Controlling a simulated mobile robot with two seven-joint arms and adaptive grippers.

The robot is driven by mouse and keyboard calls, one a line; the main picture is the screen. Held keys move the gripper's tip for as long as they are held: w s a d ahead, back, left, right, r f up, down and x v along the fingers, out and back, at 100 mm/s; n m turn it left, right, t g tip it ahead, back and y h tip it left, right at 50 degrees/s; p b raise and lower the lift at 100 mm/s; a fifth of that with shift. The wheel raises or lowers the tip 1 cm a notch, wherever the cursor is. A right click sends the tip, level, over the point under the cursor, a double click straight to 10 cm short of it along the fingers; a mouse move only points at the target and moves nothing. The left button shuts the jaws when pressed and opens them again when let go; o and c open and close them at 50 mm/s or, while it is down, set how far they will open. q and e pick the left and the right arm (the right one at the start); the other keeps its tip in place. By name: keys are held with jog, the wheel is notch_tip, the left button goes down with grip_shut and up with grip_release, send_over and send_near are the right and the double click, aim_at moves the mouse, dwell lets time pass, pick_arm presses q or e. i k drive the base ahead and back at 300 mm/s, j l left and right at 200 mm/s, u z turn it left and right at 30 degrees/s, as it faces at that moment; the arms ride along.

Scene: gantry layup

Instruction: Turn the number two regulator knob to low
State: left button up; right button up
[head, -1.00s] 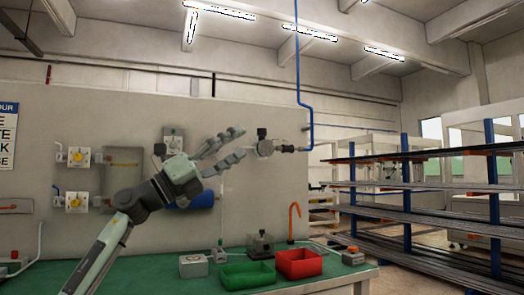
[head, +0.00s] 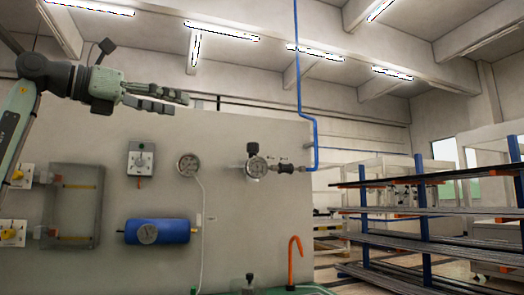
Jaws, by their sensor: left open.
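My left gripper (head: 168,98) is open and empty, raised at the upper left in front of the wall panel, fingers pointing right. It is apart from every knob. Candidate knobs are a black knob (head: 252,149) above a gauge (head: 256,167) on the blue pipe's fitting, a dial on a white box (head: 141,158), and yellow knobs on white plates, an upper one (head: 17,174) and a lower one (head: 9,234), at the left edge. I cannot read any number or low mark, so which is number two is unclear. My right gripper is not in view.
A round gauge (head: 188,164) with a white hose and a blue cylinder (head: 160,231) are on the panel (head: 225,245). An orange hook (head: 295,262) stands below. Racks of long stock (head: 420,210) stand at the right. The space before the panel's middle is clear.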

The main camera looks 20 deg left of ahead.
aim_at(252, 146)
jog(key=i, duration=1.2)
